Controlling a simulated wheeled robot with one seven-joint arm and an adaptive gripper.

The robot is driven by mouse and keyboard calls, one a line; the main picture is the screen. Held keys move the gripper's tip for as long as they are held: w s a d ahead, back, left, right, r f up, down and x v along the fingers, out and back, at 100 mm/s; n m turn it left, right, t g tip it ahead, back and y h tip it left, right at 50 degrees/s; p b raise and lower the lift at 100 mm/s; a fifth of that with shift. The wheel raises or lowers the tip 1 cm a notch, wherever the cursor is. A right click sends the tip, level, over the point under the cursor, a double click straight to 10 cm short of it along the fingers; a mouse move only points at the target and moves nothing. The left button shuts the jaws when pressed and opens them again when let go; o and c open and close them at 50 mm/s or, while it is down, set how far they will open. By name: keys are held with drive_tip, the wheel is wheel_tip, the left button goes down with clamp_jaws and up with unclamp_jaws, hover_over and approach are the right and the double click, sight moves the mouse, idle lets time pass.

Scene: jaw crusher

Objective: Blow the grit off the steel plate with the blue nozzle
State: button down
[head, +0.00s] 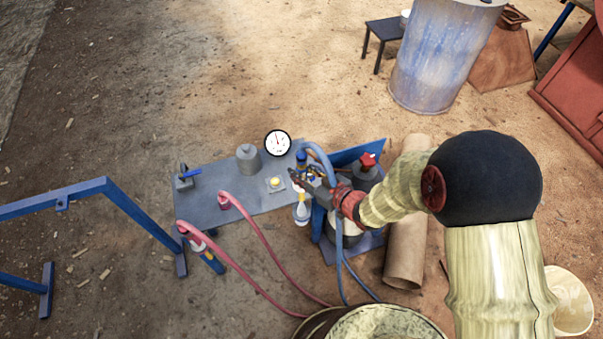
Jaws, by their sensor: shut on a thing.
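My gripper (306,180) is at the right end of a grey bench top, shut on the blue nozzle (301,157). A blue hose (322,156) loops from the top of the nozzle and runs down past my gripper. The fingers partly hide the nozzle. A white and yellow piece (301,211) shows just below the fingers; I cannot tell whether it belongs to the nozzle. A small pale square plate with a yellow patch (275,184) lies on the bench, left of my gripper. I cannot tell whether it is the steel plate, and grit is too small to make out.
The grey bench (205,203) carries a round gauge (278,142), a grey cylinder (248,159) and a blue-handled valve (186,176). Pink hoses (262,237) cross its front. A red-topped canister (367,172) stands right of my gripper. A blue frame (80,190) is at left.

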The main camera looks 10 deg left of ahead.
sight(304, 152)
drive_tip(key=shift+r+p, duration=4)
drive_tip(key=shift+r, duration=1.45)
drive_tip(key=shift+f, duration=0.1)
